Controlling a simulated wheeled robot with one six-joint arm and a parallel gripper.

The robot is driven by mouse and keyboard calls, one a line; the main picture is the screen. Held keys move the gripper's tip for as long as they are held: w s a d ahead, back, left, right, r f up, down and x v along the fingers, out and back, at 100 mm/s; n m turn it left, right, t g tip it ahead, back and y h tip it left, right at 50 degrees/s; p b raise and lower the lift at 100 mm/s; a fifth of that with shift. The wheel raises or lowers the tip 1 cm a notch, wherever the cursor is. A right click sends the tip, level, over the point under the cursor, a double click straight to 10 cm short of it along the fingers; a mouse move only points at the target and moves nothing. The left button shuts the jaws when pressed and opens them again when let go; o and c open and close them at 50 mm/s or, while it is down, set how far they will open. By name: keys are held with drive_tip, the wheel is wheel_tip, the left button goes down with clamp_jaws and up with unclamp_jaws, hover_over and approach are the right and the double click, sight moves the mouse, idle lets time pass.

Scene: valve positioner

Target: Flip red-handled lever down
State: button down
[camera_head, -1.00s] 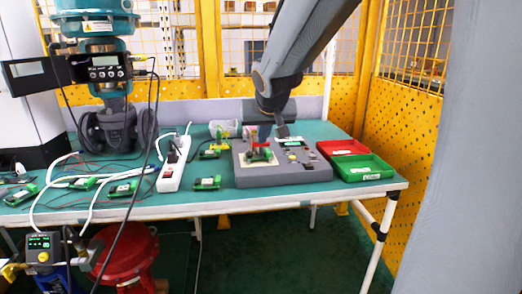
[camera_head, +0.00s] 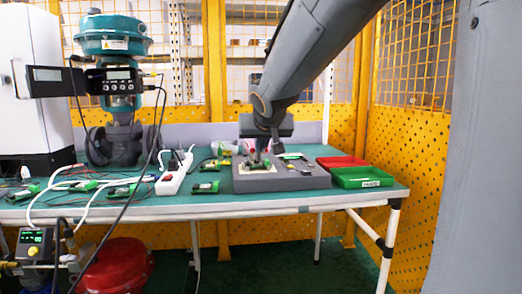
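The grey control box (camera_head: 282,180) stands on the green table, with a small green and white fixture on its left part. A small patch of red (camera_head: 252,149) shows at that fixture; it may be the red-handled lever, but its position is too small to read. My gripper (camera_head: 262,153) points down from the arm over the left part of the box, at or just above the fixture, and hides part of it. I cannot tell whether it touches the lever or whether its fingers are open.
A red tray (camera_head: 341,161) and a green tray (camera_head: 362,177) sit right of the box. A white power strip (camera_head: 175,176), cables and several small green boards lie to the left. A large teal-topped valve (camera_head: 114,45) stands at the back left. Yellow mesh fencing (camera_head: 415,150) encloses the right side.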

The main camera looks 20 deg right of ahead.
drive_tip(key=shift+s+d+f+g, duration=0.1)
drive_tip(key=shift+s+f+g, duration=0.05)
drive_tip(key=shift+f, duration=0.45)
drive_tip(key=shift+s+d+f+g, duration=0.1)
drive_tip(key=shift+s+f+g, duration=0.05)
drive_tip(key=shift+f, duration=0.45)
drive_tip(key=shift+a, duration=0.1)
wheel_tip(320, 180, up, 6)
drive_tip(key=p, duration=0.3)
drive_tip(key=s+a+f, duration=0.3)
drive_tip(key=s+f, duration=0.2)
drive_tip(key=s, duration=0.3)
drive_tip(key=shift+s, duration=0.2)
